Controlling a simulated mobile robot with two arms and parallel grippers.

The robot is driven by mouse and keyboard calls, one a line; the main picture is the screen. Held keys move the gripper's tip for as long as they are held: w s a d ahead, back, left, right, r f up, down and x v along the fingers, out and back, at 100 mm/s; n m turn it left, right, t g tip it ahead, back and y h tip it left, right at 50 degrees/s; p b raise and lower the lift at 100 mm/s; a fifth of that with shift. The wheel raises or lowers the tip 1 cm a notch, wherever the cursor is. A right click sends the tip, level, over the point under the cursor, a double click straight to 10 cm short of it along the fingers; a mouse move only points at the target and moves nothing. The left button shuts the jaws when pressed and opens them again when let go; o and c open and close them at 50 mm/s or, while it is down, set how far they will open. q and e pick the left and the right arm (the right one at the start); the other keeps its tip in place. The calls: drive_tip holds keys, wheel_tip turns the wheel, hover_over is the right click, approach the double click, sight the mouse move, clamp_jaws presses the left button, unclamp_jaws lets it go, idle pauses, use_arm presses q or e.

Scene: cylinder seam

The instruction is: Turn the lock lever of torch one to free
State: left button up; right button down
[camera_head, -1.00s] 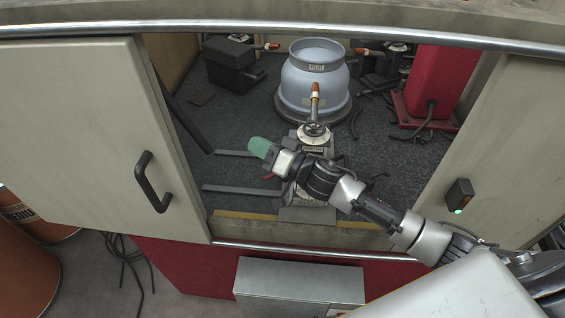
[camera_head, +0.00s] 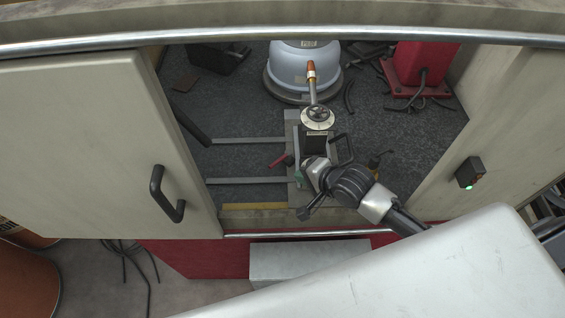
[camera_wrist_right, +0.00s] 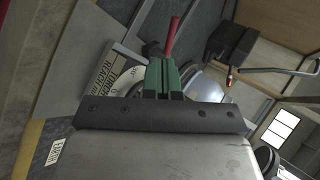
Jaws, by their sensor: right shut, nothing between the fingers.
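The torch unit (camera_head: 316,140) stands on the cabinet's front floor, with a dark handwheel (camera_head: 318,113) and a torch (camera_head: 311,77) with an orange collar pointing at the vessel. A red lever (camera_head: 279,161) sticks out at the unit's left side; I take it for the lock lever. It also shows in the right wrist view (camera_wrist_right: 172,36), just beyond the fingertips. My right gripper (camera_head: 298,179) has green fingers, shut and empty, just below and right of the lever. The fingers (camera_wrist_right: 165,73) hide the lever's lower part; I cannot tell if they touch it. My left gripper is out of view.
The blue-grey vessel (camera_head: 298,68) stands behind the torch. Two grey rails (camera_head: 245,181) lie left of the unit. A red block (camera_head: 420,66) stands at the back right. The left door (camera_head: 85,150) and right panel (camera_head: 500,110) flank the opening. Loose dark cables lie around.

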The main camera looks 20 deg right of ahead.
sight(275, 164)
drive_tip(key=x, duration=0.2)
drive_tip(key=r+p+x, duration=0.1)
drive_tip(key=x, duration=0.2)
drive_tip(key=w+x, duration=0.1)
drive_tip(key=x, duration=0.2)
drive_tip(key=shift+a+r+p, duration=0.15)
drive_tip(key=shift+a+p, duration=0.2)
drive_tip(key=shift+a, duration=0.05)
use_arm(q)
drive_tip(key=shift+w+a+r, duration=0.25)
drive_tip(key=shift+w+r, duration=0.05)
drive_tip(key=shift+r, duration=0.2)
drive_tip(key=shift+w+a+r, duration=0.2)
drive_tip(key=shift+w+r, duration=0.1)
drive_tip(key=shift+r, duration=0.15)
